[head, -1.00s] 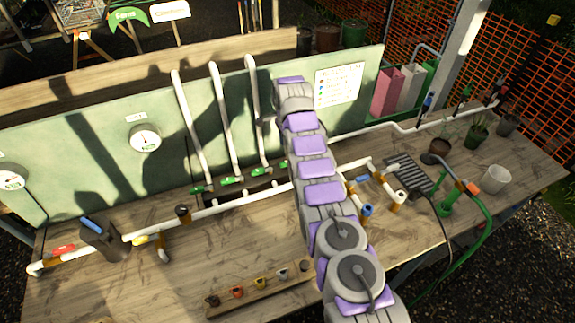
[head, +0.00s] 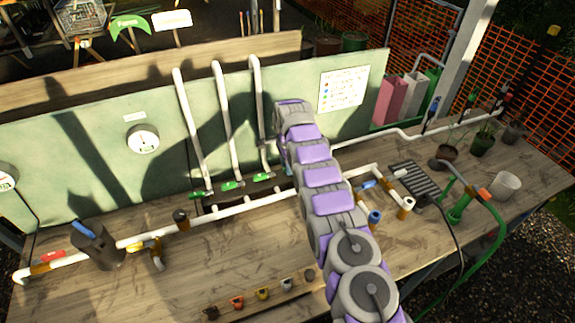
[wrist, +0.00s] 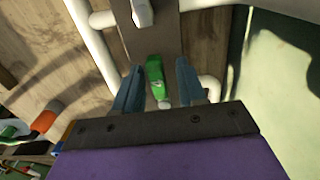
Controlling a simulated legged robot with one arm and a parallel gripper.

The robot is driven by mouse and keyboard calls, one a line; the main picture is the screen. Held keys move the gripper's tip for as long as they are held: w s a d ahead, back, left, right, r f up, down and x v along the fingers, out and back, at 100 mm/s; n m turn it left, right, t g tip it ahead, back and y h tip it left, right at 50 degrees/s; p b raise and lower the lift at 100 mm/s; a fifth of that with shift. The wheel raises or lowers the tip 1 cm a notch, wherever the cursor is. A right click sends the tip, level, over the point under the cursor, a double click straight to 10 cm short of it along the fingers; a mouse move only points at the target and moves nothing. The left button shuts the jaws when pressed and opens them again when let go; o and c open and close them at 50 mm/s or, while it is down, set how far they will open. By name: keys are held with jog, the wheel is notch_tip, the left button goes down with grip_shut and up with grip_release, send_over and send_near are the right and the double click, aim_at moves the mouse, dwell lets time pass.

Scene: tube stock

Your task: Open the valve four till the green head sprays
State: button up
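Three green valve handles show in the head view, at the left (head: 202,194), middle (head: 230,186) and right (head: 262,177), at the feet of upright white pipes. The head view does not show a fourth clearly; my arm covers that spot. In the wrist view a green handle (wrist: 156,78) lies between the two blue fingers of my gripper (wrist: 157,72). The fingers stand apart on either side of it, and I cannot tell whether they touch it. I cannot tell which part is the green head.
A white pipe (head: 255,201) runs along the bench. A gauge (head: 142,139) and a printed sheet (head: 343,88) are on the green back panel. A rack of small coloured cups (head: 263,296) lies in front.

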jog(key=shift+c, duration=0.8)
jog(key=shift+d+r, duration=0.1)
jog(key=shift+d, duration=0.55)
grip_shut()
jog(key=shift+a, duration=0.15)
jog(key=shift+s, duration=0.1)
